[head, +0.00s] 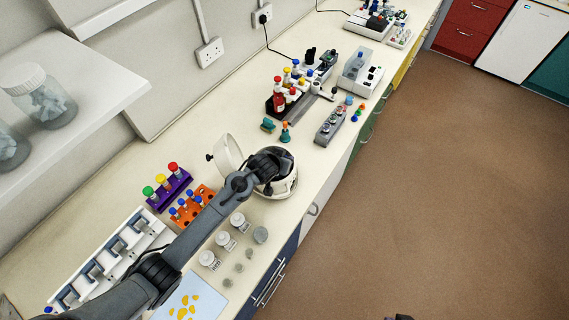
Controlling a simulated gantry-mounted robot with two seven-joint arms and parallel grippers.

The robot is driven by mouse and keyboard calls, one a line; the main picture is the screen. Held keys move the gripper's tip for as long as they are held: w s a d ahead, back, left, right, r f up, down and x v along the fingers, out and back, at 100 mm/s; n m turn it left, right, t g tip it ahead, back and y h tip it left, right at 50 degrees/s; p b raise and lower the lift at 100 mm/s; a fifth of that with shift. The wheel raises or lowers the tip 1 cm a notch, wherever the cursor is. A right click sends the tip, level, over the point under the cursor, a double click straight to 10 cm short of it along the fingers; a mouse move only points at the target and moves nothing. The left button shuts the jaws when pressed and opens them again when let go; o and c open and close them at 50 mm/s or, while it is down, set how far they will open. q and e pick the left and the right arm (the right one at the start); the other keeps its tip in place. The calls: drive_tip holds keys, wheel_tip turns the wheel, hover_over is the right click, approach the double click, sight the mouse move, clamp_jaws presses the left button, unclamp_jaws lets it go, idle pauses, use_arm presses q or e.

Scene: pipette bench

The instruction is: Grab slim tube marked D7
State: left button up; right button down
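No D7 marking is legible at this size, so I cannot tell which tube carries it. Slim tubes with green, yellow and red caps stand in a purple rack (171,189). Blue-capped tubes stand in an orange rack (192,206) beside it. More capped tubes stand in a dark rack (290,98) farther along the bench. My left gripper (272,178) is over the bowl of an open round white centrifuge (284,187); its fingers are too hidden to show whether it is open or holds anything. Only a dark tip, perhaps of my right gripper (399,317), shows at the bottom edge.
The centrifuge's lid (227,153) stands raised. White lidded jars (222,239) and grey caps stand near the front edge. A pipette stand (110,255) is at lower left. A grey block (329,125) and a shelf (95,85) are also present.

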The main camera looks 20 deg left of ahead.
use_arm(q)
drive_tip(key=shift+w+f, duration=0.2)
clamp_jaws()
drive_tip(key=shift+r, duration=0.15)
